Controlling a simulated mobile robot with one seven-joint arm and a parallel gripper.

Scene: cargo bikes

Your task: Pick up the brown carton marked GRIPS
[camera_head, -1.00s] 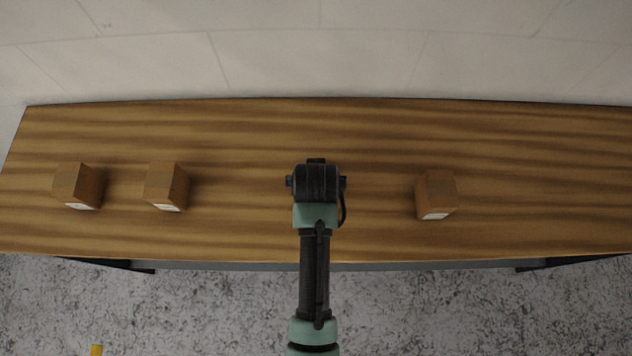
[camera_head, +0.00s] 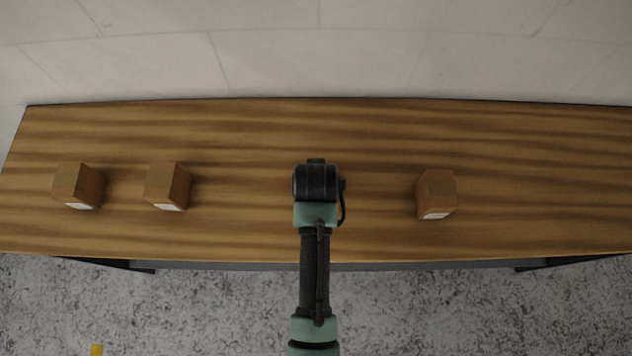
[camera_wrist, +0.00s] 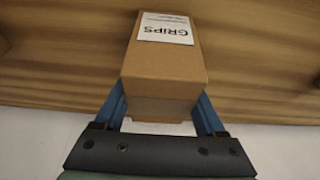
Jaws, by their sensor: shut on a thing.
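The brown carton marked GRIPS (camera_wrist: 163,75) is in the wrist view, between the two blue fingers of my gripper (camera_wrist: 160,108). Its white label (camera_wrist: 166,29) with the word GRIPS faces the camera. My gripper is shut on the carton, with one finger along each side. In the head view my arm (camera_head: 316,190) reaches over the middle of the table and hides almost all of the gripper and the carton. I cannot tell whether the carton touches the table.
The wooden table (camera_head: 250,130) also carries two brown cartons on the left, one farther left (camera_head: 78,184) and one nearer (camera_head: 166,185), and another brown carton (camera_head: 436,193) on the right. Their labels are unreadable. Bare wood lies between them and my arm. A pale wall stands behind.

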